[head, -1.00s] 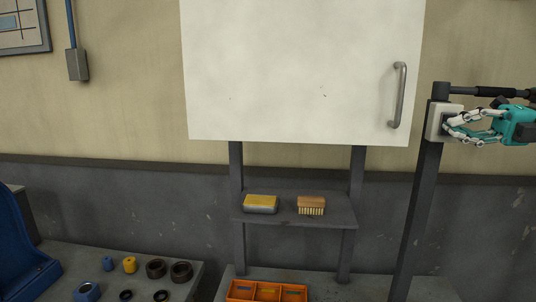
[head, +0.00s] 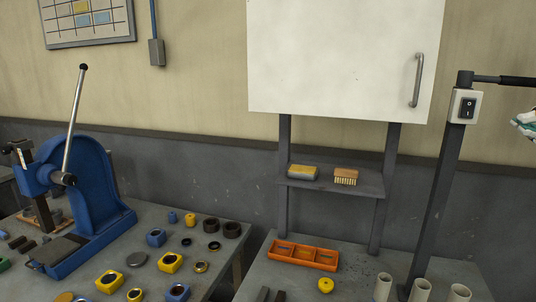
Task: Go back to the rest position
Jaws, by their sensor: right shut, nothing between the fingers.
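My right gripper (head: 525,123) shows only in part at the right edge of the head view. Its fingers are shut with nothing between them. It is apart from the switch box (head: 464,106) on the dark post, a short way to the right of it. The black rocker switch on the box is uncovered. My left gripper is not in view.
A blue arbor press (head: 90,190) stands on the left table among several yellow, blue and dark parts. A white cabinet (head: 340,55) hangs above a small shelf (head: 335,186) with a sponge and brush. An orange tray (head: 303,254) and upright tubes (head: 420,290) stand below.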

